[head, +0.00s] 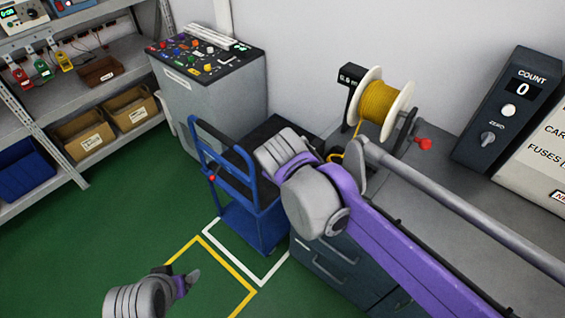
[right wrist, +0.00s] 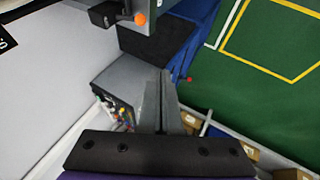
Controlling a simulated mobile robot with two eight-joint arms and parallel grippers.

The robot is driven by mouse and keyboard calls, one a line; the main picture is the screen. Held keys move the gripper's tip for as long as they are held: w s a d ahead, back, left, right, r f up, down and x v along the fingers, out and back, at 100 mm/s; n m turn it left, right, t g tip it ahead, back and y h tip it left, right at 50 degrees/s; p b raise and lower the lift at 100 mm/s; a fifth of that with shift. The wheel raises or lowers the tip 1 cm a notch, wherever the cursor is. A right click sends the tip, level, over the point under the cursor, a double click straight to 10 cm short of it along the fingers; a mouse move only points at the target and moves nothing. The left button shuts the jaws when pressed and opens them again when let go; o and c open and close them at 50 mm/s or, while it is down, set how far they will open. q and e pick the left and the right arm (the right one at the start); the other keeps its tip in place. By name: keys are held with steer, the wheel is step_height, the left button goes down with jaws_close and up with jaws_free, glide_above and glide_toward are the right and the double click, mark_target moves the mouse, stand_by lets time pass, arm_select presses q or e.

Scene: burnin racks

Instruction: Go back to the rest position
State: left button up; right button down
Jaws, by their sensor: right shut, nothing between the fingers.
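My right arm reaches in from the right in the head view, its purple link and grey joints in front of the bench and the blue cart. The fingers of that arm are not clear there. In the right wrist view my right gripper (right wrist: 163,90) is shut and empty, its fingers together above the grey cabinet (right wrist: 122,82). My left gripper (head: 182,275) is low at the left of the head view, over the green floor. It is seen from above and partly hidden by its own wrist, so its opening is unclear. I see nothing held by it.
A blue cart (head: 205,150) stands beside the dark-drawered bench (head: 325,262). The bench carries a yellow wire spool (head: 378,103) and a count box (head: 505,112). A grey cabinet (head: 205,105) and shelving (head: 42,118) with bins stand behind. Green floor (head: 100,220) is clear at left.

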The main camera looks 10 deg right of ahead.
steer(key=shift+d, duration=0.1)
stand_by(0.4)
steer(key=s+d+f+m, duration=0.4)
steer(key=s+f, duration=0.2)
steer(key=s, duration=0.2)
steer(key=s+d+f+m+g+y, duration=0.1)
steer(key=s+d+f+m, duration=0.3)
steer(key=s, duration=0.5)
steer(key=shift+s+f+m, duration=0.25)
steer(key=shift+f+m, duration=0.15)
steer(key=shift+f, duration=0.45)
